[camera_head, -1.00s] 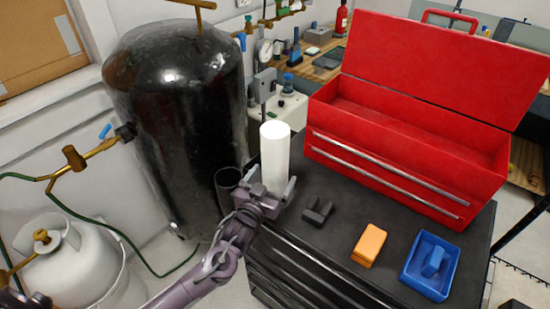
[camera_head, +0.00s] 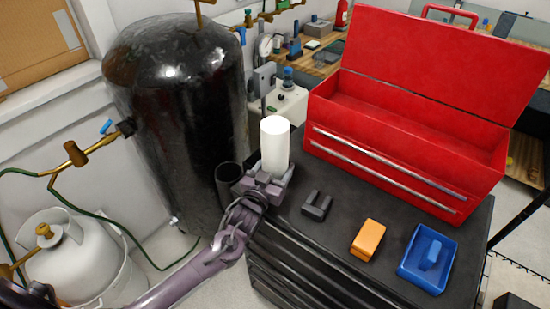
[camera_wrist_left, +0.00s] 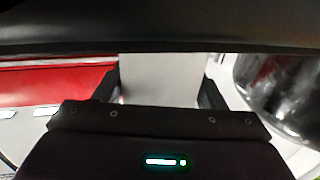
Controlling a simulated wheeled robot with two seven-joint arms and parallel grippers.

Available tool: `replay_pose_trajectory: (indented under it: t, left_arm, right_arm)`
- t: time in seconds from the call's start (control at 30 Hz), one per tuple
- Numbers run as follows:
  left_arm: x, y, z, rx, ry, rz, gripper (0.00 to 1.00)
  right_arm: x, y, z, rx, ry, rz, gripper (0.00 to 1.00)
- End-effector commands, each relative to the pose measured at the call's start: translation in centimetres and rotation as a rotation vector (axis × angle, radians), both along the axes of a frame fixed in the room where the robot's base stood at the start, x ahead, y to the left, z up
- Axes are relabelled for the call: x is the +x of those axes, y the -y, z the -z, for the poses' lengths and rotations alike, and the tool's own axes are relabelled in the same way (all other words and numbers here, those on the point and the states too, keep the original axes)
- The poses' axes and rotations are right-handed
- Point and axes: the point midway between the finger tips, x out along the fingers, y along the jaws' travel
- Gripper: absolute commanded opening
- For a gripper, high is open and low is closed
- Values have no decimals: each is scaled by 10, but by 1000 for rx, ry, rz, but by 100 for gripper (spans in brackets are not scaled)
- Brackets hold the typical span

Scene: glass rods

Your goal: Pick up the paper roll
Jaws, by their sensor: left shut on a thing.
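The white paper roll (camera_head: 275,146) stands upright at the left back edge of the black cabinet top, beside the black tank. My left gripper (camera_head: 275,175) is shut on its lower part, with a finger on each side. The roll's bottom is hidden behind the gripper, so I cannot tell whether it still touches the surface. In the left wrist view the pale roll (camera_wrist_left: 160,78) fills the space between the two dark fingers. My right gripper is not in view.
An open red toolbox (camera_head: 400,160) stands right of the roll. A dark clamp-like block (camera_head: 317,206), an orange block (camera_head: 368,240) and a blue tray (camera_head: 411,275) lie in front. A dark cup (camera_head: 228,180) is close left of the gripper. The black tank (camera_head: 180,120) stands left.

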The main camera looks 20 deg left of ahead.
Motion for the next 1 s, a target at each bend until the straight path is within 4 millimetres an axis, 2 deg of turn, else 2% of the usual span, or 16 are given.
replay_pose_trajectory:
  t: [0.23,0.37,0.47,0.8,1.0]
  left_arm:
    - [0,0,-6,0,2,-1,37]
    - [0,-1,-20,-1,4,-1,37]
    - [0,0,-40,-2,6,0,37]
    - [0,0,-139,-2,9,0,37]
    - [0,0,-180,-2,5,0,37]
  right_arm:
    - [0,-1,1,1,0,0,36]
    - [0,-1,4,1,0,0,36]
    - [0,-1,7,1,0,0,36]
    - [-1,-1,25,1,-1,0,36]
    - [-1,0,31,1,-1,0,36]
